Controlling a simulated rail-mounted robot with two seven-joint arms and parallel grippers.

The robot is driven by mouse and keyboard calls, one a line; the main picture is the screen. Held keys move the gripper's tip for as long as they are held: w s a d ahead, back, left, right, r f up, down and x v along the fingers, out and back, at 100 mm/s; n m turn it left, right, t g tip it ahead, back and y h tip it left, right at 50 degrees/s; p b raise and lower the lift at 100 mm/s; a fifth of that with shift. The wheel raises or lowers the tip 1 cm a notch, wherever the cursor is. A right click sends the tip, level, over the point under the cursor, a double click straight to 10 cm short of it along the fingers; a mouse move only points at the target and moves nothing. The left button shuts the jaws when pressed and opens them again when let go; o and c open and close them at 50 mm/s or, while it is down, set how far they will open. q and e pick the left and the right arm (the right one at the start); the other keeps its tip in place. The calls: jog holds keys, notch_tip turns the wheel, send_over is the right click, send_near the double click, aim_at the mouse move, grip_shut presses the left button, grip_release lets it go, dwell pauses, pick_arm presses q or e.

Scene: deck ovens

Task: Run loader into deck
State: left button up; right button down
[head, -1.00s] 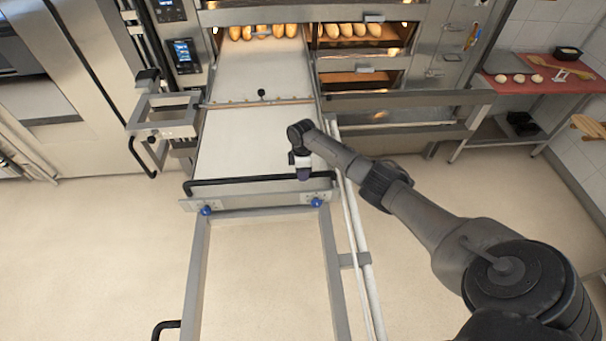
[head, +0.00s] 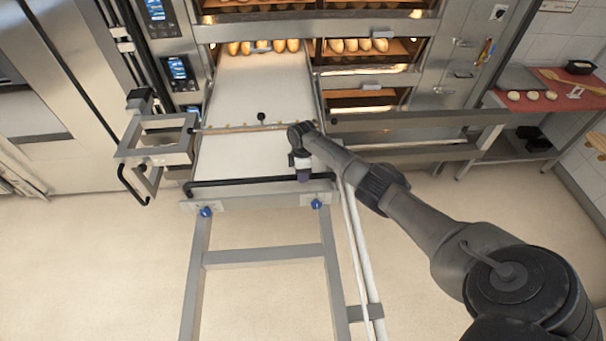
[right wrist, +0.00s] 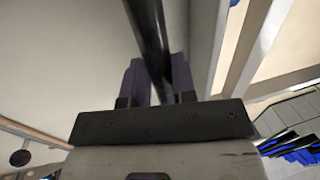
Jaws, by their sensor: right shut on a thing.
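The loader (head: 240,157) is a long pale belt board in a metal frame. Its far end reaches into the mouth of a deck oven (head: 322,28), where several loaves (head: 262,47) lie. A black handle bar (head: 235,182) runs across its near end. My right gripper (head: 303,175) is at the right part of this bar. In the right wrist view, its two purple fingers (right wrist: 160,85) are shut around the black bar (right wrist: 149,38). My left gripper is not in view.
A grey stand frame (head: 262,257) extends from the loader's near end over the floor. A bracket frame (head: 157,143) juts out at its left, and a rail (head: 420,119) at its right. A red-topped table (head: 540,100) stands at the far right. The floor at left is clear.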

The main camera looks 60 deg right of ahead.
jog(key=shift+d+f, duration=0.1)
jog(key=shift+d, duration=0.05)
jog(key=c, duration=1.3)
grip_release()
jog(key=shift+c, duration=0.2)
jog(key=shift+o, duration=1.4)
jog(key=shift+w+d, duration=0.1)
jog(key=shift+w, duration=0.1)
jog(key=shift+o, duration=0.6)
jog(key=shift+r, duration=0.2)
jog(key=shift+r, duration=0.3)
jog(key=b+v, duration=0.1)
jog(key=v, duration=1.2)
jog(key=shift+b, duration=0.4)
